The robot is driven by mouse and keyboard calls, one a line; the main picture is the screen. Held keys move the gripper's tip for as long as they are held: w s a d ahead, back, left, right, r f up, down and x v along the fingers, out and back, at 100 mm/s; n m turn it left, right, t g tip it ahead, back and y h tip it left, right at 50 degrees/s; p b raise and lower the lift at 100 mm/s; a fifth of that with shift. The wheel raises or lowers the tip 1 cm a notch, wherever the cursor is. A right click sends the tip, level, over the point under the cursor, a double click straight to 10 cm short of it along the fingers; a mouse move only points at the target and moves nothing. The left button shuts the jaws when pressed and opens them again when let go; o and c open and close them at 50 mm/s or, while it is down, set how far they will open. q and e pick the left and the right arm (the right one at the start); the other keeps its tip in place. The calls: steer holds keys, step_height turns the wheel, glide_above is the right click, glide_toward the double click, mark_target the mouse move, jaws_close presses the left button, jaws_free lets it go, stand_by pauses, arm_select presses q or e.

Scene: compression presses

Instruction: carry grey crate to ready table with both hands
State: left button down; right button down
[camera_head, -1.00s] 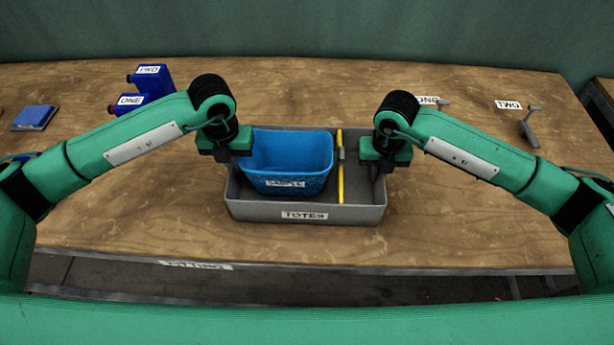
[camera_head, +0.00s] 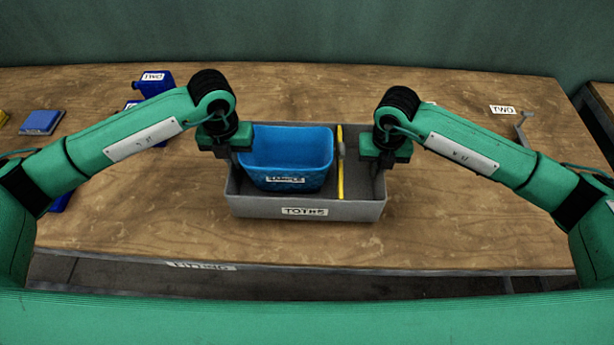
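The grey crate (camera_head: 250,208), labelled TOTES, is in the middle of the view, level, over the wooden table. It holds a blue basket (camera_head: 290,155) on its left side and a yellow bar (camera_head: 340,175) right of it. My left gripper (camera_head: 226,163) is at the crate's left wall and my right gripper (camera_head: 380,165) is at its right wall. Both appear shut on the walls, though the fingertips are partly hidden. Whether the crate's underside touches the table cannot be seen clearly. No table marked ready shows.
The wooden table (camera_head: 450,220) has a FITTING label (camera_head: 203,266) on its front edge. A grey bracket (camera_head: 522,130) stands at right near a TWO label. Another surface (camera_head: 600,100) shows far right.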

arm_select(q)
steer(key=shift+r, duration=0.55)
arm_select(e)
steer(key=shift+r, duration=0.6)
